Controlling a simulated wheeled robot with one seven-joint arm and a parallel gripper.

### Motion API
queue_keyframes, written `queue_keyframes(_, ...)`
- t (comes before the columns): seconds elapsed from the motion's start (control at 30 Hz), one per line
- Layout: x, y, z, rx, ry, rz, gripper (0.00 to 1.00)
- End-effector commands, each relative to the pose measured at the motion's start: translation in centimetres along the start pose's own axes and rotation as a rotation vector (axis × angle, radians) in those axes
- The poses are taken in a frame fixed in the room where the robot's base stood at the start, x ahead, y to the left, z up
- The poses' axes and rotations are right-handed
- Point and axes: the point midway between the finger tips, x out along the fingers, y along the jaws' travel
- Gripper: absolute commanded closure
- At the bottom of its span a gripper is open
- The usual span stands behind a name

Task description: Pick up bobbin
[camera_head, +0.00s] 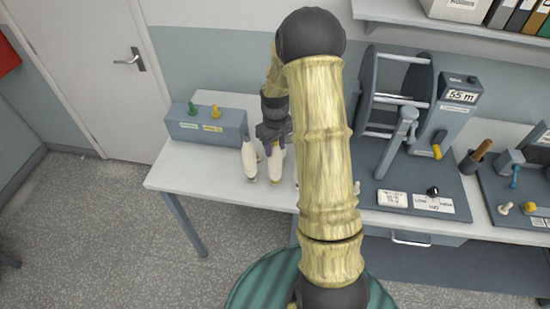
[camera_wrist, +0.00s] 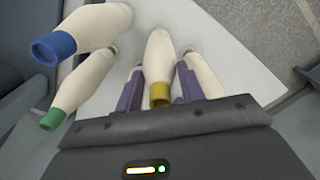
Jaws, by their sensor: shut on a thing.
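My gripper (camera_wrist: 160,78) has its two purple fingers on either side of a cream bobbin (camera_wrist: 159,62) with a yellow end, and is shut on it. In the head view my gripper (camera_head: 275,143) points down at the held bobbin (camera_head: 275,165), over the left part of the table. My arm hides part of this area. In the wrist view, a blue-ended bobbin (camera_wrist: 95,27) and a green-ended bobbin (camera_wrist: 82,85) are to the left. Another cream bobbin (camera_wrist: 206,75) shows just right of the right finger. I cannot tell whether the held bobbin touches the table.
The white table (camera_head: 190,176) has bare room at its left front. A grey-blue box (camera_head: 205,126) with green and yellow knobs stands behind the bobbins. A winding machine (camera_head: 390,110) with a 55 m display (camera_head: 460,96) stands to the right of my arm.

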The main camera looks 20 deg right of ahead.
Motion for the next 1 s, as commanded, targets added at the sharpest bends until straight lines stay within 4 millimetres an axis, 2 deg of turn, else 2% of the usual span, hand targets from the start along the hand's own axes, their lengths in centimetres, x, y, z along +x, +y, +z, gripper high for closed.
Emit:
queue_keyframes(0.27, -1.1, 0.1, -0.1, 0.000, 0.004, 0.002, 0.99)
queue_keyframes(0.37, -2.4, 0.1, -0.1, 0.001, 0.005, 0.003, 0.99)
queue_keyframes(0.7, -8.7, 0.1, -0.1, 0.000, 0.004, 0.004, 0.99)
queue_keyframes(0.83, -9.8, 0.0, 0.0, 0.000, 0.000, 0.002, 0.99)
queue_keyframes(1.0, -10.1, 0.0, 0.0, 0.000, -0.001, 0.001, 0.99)
